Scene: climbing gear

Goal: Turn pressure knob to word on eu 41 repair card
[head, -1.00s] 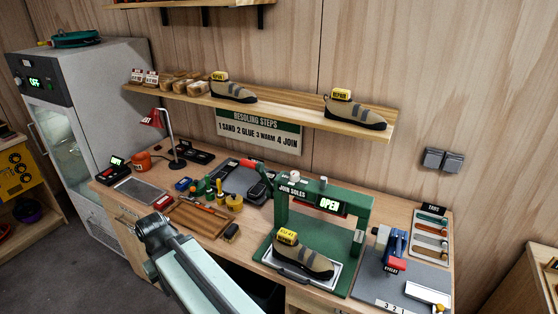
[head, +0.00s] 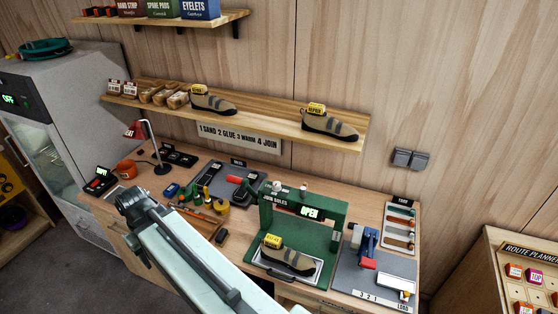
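The green press (head: 266,214), labelled "JOIN SOLES", stands on the bench with a display reading "OPEN". Small knob-like parts (head: 303,188) sit on its top beam; any words around them are too small to read. A tan and black shoe (head: 290,258) with a yellow card (head: 272,241) lies on the press tray. Two similar shoes, one at left (head: 213,104) and one at right (head: 330,125), stand on the shelf with yellow cards. The card sizes are not legible. My gripper (head: 130,202) is over the bench's left part, apart from the press; its fingers are not clear.
A clamp-like blue and red tool (head: 365,247) stands right of the press on a grey mat. Brushes and small bottles (head: 215,203) lie left of it. A lamp (head: 150,145) stands at the back left. A route planner board (head: 525,270) is at the right.

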